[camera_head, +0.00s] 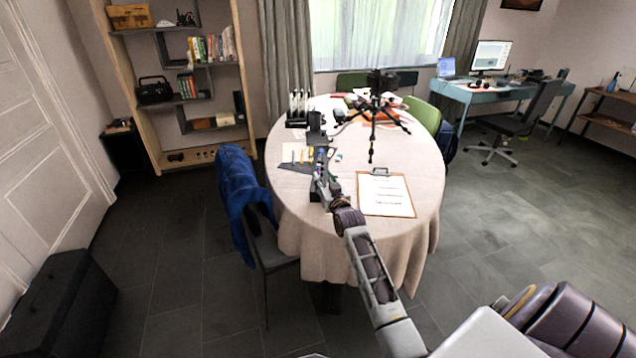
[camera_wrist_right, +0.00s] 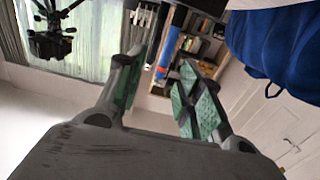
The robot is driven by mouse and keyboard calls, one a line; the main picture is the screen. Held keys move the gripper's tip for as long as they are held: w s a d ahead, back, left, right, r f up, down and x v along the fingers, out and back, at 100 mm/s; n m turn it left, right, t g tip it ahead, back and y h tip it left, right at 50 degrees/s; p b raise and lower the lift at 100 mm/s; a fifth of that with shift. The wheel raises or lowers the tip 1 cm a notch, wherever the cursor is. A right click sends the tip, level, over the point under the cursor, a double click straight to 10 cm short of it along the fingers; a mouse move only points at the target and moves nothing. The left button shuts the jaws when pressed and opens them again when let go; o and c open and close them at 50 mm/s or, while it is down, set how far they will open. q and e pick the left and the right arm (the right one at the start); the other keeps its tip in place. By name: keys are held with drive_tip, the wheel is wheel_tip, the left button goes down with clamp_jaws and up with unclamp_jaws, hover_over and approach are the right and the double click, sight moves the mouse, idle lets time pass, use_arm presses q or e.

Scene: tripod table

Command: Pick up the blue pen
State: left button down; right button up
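A blue pen-like cylinder with a reddish end (camera_wrist_right: 168,52) shows in the right wrist view, in the gap between the fingers of my right gripper (camera_wrist_right: 158,78). The fingers have green pads and are apart, with space beside the blue cylinder, so it is not clamped. I cannot tell how deep it sits between them. In the head view my right gripper (camera_head: 318,135) is over the left part of the round table (camera_head: 340,230). It is small there and the blue pen cannot be made out. My left gripper is not in view.
A black tripod (camera_head: 376,112) stands at the table's back right. A clipboard (camera_head: 386,196) lies at the front right. A chair with a blue jacket (camera_head: 240,195) stands left.

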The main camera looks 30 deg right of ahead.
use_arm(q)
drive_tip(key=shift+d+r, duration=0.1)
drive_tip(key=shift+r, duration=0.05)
use_arm(e)
drive_tip(key=shift+w+d, duration=0.1)
drive_tip(key=shift+w, duration=0.15)
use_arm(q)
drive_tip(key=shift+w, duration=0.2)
use_arm(e)
drive_tip(key=shift+w, duration=0.1)
